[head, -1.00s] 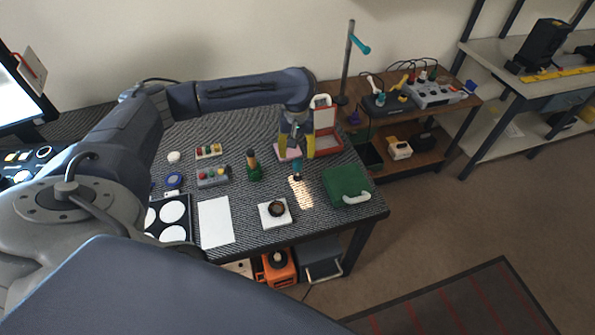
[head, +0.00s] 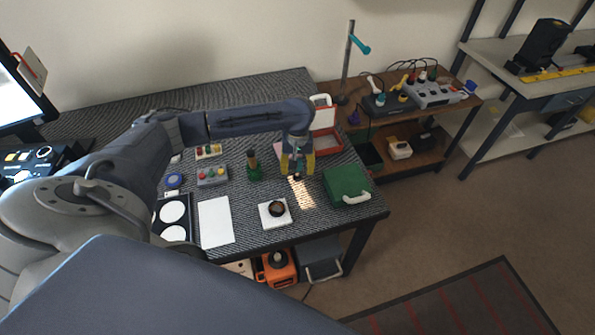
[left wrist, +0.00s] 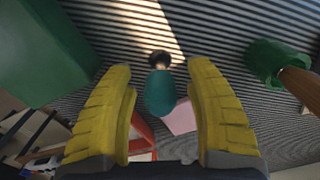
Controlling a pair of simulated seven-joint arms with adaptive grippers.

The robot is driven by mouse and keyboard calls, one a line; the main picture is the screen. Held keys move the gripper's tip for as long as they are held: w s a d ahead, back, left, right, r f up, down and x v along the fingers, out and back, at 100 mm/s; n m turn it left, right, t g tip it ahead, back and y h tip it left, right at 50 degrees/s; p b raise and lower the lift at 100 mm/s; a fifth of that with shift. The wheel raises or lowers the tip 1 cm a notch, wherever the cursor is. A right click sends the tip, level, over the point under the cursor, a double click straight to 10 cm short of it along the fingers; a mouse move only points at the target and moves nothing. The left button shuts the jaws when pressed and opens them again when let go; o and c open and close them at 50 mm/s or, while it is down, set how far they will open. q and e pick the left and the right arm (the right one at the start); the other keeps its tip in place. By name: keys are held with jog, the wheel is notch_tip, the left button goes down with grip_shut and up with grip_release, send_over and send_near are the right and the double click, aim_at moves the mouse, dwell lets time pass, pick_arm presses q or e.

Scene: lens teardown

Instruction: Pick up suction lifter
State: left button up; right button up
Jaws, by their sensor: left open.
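The suction lifter (left wrist: 160,92) has a teal bulb handle and a dark cup, and stands on the striped mat. In the left wrist view it lies between my two yellow fingers, with a gap on each side. In the head view it shows as a small teal and dark shape (head: 297,175) at the fingertips. My left gripper (head: 297,167) points down over it, open and empty. In the left wrist view the open left gripper (left wrist: 163,85) has its fingers on both sides of the handle. My right gripper is not in view.
A green case (head: 346,183) stands to the right, and a green holder with a wooden handle (head: 254,171) to the left. A red tray (head: 325,140) and pink pad are behind. A white pad (head: 285,219) with a dark round part lies in front.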

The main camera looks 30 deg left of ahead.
pick_arm(q)
jog(key=shift+f, duration=0.1)
jog(key=shift+c, duration=0.4)
grip_shut()
